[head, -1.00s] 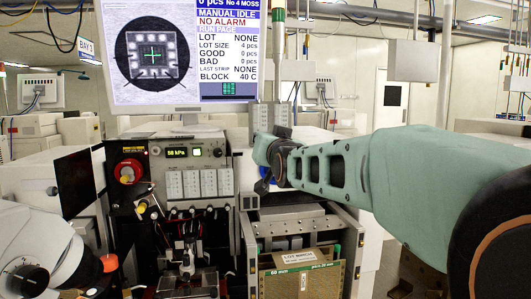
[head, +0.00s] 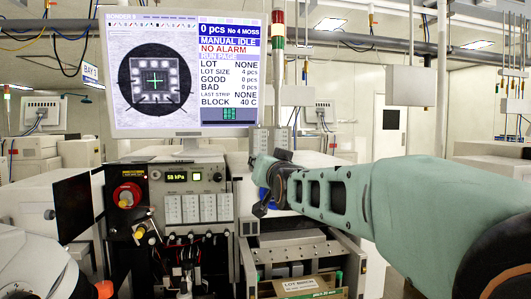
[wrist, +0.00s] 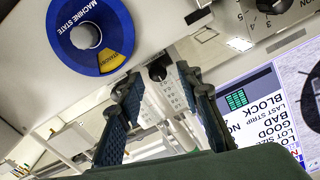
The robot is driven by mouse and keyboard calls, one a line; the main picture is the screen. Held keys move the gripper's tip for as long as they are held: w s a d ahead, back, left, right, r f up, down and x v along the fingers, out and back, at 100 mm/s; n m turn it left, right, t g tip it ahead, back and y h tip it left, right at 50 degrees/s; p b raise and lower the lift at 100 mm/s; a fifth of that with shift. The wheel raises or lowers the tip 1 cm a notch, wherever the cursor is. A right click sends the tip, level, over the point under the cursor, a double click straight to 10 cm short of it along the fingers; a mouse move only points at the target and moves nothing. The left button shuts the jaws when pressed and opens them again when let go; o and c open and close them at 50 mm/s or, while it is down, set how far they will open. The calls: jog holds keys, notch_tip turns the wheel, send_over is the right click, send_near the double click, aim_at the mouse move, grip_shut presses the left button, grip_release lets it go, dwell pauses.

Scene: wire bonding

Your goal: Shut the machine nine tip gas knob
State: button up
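The bonding machine's front panel (head: 190,190) stands left of centre in the head view, with a lit "58 kPa" display. I cannot read which is the tip gas knob. My gripper (wrist: 163,100) is open and empty in the wrist view, its two dark fingers apart. A dark round part (wrist: 157,71) shows between the fingers, apparently beyond them. A blue-ringed "MACHINE STATE" knob (wrist: 86,36) with a yellow "STANDBY" sector is beside the left finger.
A monitor (head: 185,133) stands above the panel, reading MANUAL IDLE and NO ALARM. A black knob (wrist: 272,5) is at the wrist view's top right. A signal tower (head: 277,45) rises behind. An open bay with a cardboard box (head: 300,287) lies below my arm.

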notch_tip(320, 180, up, 5)
jog(key=shift+a+r, duration=0.15)
jog(key=shift+r, duration=2.15)
